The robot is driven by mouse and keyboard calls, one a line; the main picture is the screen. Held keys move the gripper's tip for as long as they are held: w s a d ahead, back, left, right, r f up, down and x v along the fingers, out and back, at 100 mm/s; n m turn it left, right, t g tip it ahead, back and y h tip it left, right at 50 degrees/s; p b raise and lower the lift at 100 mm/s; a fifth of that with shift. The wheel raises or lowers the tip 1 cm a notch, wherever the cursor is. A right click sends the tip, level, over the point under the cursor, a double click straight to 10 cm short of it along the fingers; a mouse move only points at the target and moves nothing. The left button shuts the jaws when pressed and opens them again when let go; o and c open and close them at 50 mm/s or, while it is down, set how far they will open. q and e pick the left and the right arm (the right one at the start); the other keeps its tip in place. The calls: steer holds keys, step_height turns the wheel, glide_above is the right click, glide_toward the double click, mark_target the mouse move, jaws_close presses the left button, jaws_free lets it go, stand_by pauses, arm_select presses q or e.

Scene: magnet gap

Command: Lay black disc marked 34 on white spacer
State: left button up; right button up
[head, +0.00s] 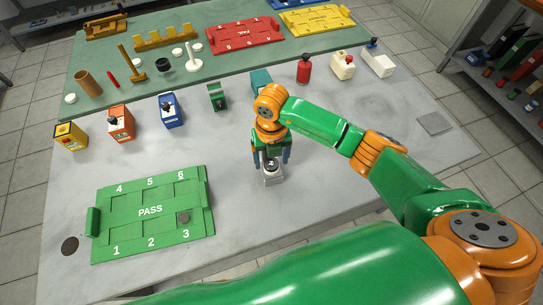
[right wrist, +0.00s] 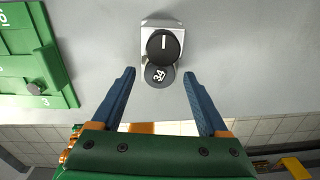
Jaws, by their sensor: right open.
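The black disc marked 34 (right wrist: 158,77) shows in the right wrist view, against the near side of a silver fixture (right wrist: 148,24) with a round black knob (right wrist: 163,45) bearing a white line. The knob partly overlaps the disc. My right gripper (right wrist: 160,88) is open, its blue fingers spread left and right of the disc with gaps on both sides. In the head view my right gripper (head: 271,157) points down over the fixture (head: 273,179). Small white discs (head: 177,52) lie on the far green mat; I cannot tell which is the white spacer. My left gripper is out of view.
Several coloured boxes and bottles, including a red bottle (head: 304,69), line the back of the grey table. A grey square plate (head: 434,123) lies at right.

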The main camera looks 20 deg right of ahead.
mark_target(271, 163)
steer(key=shift+r, duration=0.4)
step_height(271, 163, up, 12)
steer(key=b, duration=0.1)
steer(key=shift+f, duration=0.2)
